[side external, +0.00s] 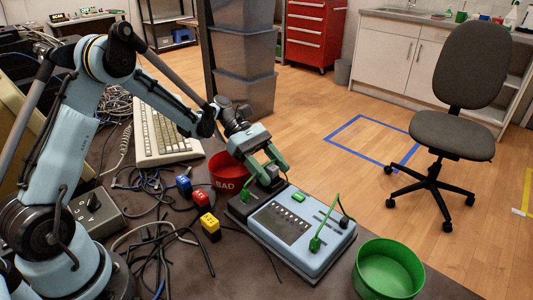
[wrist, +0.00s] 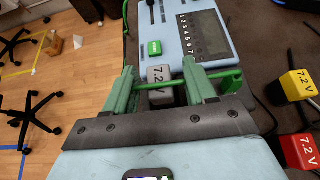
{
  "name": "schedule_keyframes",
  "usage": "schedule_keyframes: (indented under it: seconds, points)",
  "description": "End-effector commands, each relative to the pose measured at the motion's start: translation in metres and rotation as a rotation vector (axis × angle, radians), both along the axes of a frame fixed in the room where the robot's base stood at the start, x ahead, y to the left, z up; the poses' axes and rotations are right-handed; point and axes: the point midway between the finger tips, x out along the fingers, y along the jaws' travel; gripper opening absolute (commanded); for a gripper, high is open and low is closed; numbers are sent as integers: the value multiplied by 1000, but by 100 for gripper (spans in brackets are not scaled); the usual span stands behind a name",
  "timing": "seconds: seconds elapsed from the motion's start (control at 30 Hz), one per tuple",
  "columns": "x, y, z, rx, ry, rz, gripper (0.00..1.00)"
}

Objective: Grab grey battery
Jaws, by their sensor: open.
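The grey battery (wrist: 159,75), marked 7.2 V, stands at the near end of the blue tester (wrist: 182,12) in the wrist view. My gripper (wrist: 160,69) is open, with one green finger on each side of the battery. Small gaps seem to show between fingers and battery; I cannot tell whether either touches. In the side external view my gripper (side external: 267,168) is low over the dark end of the tester (side external: 318,258), and the fingers largely hide the battery.
Blue (side external: 183,183), red (side external: 200,198) and yellow (side external: 210,228) batteries stand among loose cables left of the tester. A red bin marked BAD (side external: 226,171) is close behind my gripper. A green bin (side external: 389,267) stands right of the tester. A green block (side external: 299,197) is on the tester.

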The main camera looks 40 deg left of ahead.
Motion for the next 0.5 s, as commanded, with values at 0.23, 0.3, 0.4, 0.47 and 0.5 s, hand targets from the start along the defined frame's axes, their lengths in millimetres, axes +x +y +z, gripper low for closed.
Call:
schedule_keyframes:
  seconds: [0.23, 0.3, 0.4, 0.47, 0.5]
  points:
    - [0, -1, 0, 0, 0, 1, 52]
    - [0, -1, 0, 0, 0, 1, 42]
    - [0, -1, 0, 0, 0, 1, 26]
    - [0, -1, 0, 0, 0, 1, 17]
    - [0, -1, 0, 0, 0, 1, 11]
